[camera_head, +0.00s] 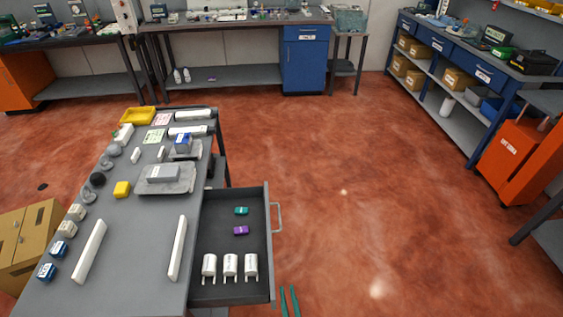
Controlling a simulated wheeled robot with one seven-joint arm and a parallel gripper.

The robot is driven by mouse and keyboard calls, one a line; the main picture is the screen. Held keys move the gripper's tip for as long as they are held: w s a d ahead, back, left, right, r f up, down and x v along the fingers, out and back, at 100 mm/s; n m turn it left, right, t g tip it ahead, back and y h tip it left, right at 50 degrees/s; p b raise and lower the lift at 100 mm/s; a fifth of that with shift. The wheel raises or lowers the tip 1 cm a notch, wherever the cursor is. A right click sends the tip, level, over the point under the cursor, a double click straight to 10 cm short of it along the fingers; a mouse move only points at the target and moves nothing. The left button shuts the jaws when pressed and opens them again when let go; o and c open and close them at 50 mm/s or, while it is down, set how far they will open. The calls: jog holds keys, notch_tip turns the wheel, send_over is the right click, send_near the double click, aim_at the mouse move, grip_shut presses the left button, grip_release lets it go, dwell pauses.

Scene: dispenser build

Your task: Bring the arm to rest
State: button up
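Only the tips of my gripper (288,301) show, as two slim green fingers at the bottom edge, just right of the open drawer's front corner. The fingers are apart, with bare floor visible between them and nothing held. The rest of my arm is out of view. The drawer (261,200) is pulled out to the right of the grey workbench (140,262).
The drawer handle (278,218) juts right. Open red floor (400,220) lies right of it, up to shelving (460,125).

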jog(key=s+r+m+g+h, duration=0.2)
jog(key=s+h, duration=0.1)
jog(key=s, duration=0.5)
jog(key=s+r+m+g+h, duration=0.2)
jog(key=s+g, duration=0.1)
jog(key=s, duration=0.4)
jog(key=s+a+r+m+g+h, duration=0.1)
jog(key=s+r+g, duration=0.3)
jog(key=s+r, duration=0.6)
jog(key=shift+a+r+m+g+h, duration=0.35)
jog(key=shift+a+r+m, duration=0.2)
jog(key=shift+r, duration=0.2)
jog(key=shift+s, duration=0.1)
